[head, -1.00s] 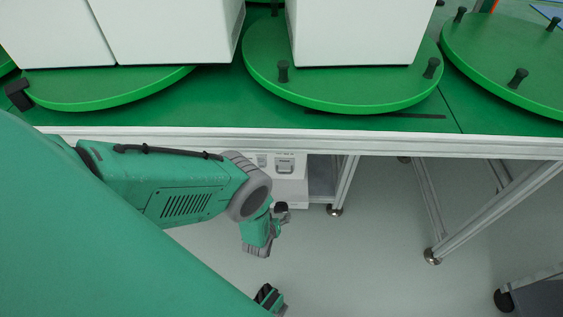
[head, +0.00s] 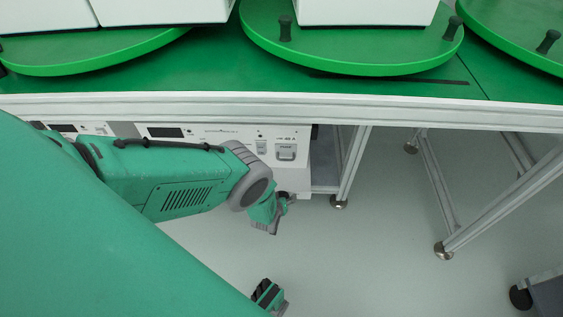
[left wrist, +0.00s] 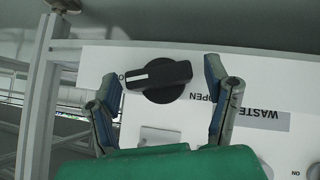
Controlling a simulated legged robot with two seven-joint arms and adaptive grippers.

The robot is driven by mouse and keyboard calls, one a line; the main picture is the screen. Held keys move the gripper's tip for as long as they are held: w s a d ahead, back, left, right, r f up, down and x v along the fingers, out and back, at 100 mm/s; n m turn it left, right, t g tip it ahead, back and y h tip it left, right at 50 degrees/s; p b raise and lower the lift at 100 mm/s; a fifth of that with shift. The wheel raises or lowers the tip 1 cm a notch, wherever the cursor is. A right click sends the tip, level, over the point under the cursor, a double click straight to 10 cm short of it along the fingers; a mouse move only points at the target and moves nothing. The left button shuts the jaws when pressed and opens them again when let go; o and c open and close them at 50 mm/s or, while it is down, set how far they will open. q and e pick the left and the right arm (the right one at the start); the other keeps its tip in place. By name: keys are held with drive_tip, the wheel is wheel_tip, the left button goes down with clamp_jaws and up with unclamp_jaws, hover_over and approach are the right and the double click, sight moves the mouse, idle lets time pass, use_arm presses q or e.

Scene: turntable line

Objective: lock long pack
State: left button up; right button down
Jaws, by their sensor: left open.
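A black rotary knob (left wrist: 158,82) with a white pointer line sits on a white panel (left wrist: 260,85) in the left wrist view. The pointer end faces left, and the upside-down word OPEN is printed to its right. My left gripper (left wrist: 162,76) is open, with one finger on each side of the knob and gaps showing; contact cannot be told. In the head view my left arm reaches toward the white cabinet (head: 225,145) under the table. White boxes (head: 160,10) stand on the turntables; none is marked as the long pack.
Green turntables (head: 360,62) with black pegs (head: 285,28) rest on the green table above my arm. The table's pale front rail (head: 400,112) and metal legs (head: 355,165) are close. A wheeled cart (head: 540,295) stands at lower right. The floor between is clear.

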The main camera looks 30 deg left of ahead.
use_arm(q)
drive_tip(key=c, duration=1.2)
drive_tip(key=shift+o, duration=0.2)
drive_tip(key=b, duration=0.1)
drive_tip(key=y+b, duration=0.1)
drive_tip(key=b, duration=0.1)
drive_tip(key=shift+w+d+f+m+g, duration=0.1)
drive_tip(key=shift+w+f+m+g, duration=0.05)
drive_tip(key=shift+f+m+g, duration=0.2)
drive_tip(key=shift+r+y+b, duration=0.25)
drive_tip(key=shift+y+b, duration=0.05)
drive_tip(key=shift+r+m+g+y, duration=0.1)
drive_tip(key=shift+m+g+y, duration=0.2)
drive_tip(key=shift+m+g, duration=0.05)
drive_tip(key=o, duration=1.2)
drive_tip(key=shift+c, duration=0.2)
